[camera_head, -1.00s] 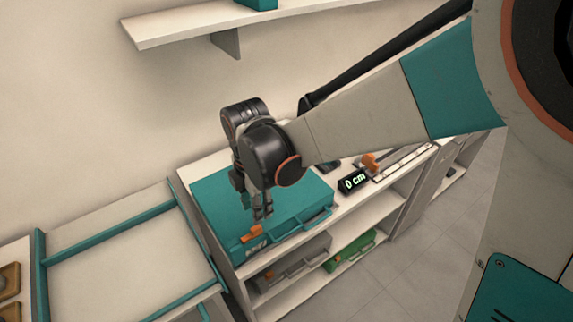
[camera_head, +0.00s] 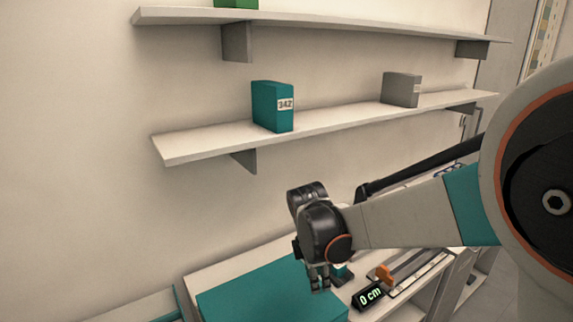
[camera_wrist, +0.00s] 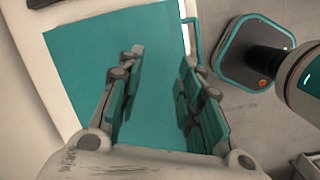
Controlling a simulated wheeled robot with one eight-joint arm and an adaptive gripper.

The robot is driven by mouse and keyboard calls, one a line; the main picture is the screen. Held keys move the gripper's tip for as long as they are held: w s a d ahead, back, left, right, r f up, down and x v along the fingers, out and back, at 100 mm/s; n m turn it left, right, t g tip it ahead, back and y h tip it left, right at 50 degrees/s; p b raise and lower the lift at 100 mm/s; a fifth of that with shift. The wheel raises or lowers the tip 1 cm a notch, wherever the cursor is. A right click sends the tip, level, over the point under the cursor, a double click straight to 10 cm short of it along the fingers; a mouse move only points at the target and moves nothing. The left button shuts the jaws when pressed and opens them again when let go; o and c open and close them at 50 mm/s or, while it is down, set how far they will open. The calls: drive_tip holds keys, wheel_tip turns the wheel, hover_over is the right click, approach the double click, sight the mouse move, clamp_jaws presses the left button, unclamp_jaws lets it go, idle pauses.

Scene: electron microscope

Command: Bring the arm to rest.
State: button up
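My gripper (camera_head: 318,282) hangs fingers-down above the right part of a teal case (camera_head: 265,297) on the counter. In the wrist view my gripper (camera_wrist: 160,62) has its two teal-padded fingers spread wide apart. The gap between them is empty, and the flat teal lid (camera_wrist: 100,60) shows through it, below the fingers. My arm reaches in from the right side of the head view, with its elbow part low over the counter. The case's front is cut off by the bottom edge of the head view.
A display reading "0 cm" (camera_head: 368,296) stands right of the case, beside a rail with an orange slider (camera_head: 384,274). Wall shelves above hold a teal box marked 342 (camera_head: 272,106) and a grey box (camera_head: 401,89). The wall space between shelf and arm is clear.

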drive_tip(key=s+d+r+m+t, duration=0.2)
drive_tip(key=s+d+r+m, duration=0.5)
drive_tip(key=d+r+m, duration=0.15)
drive_tip(key=s+d+m+t+y+b, duration=0.1)
drive_tip(key=s+d+m+t, duration=0.2)
drive_tip(key=s+m, duration=0.8)
drive_tip(key=shift+s+d+r+t+y, duration=0.2)
drive_tip(key=shift+s+d+t+y, duration=0.15)
drive_tip(key=shift+s, duration=0.45)
drive_tip(key=shift+c, duration=0.5)
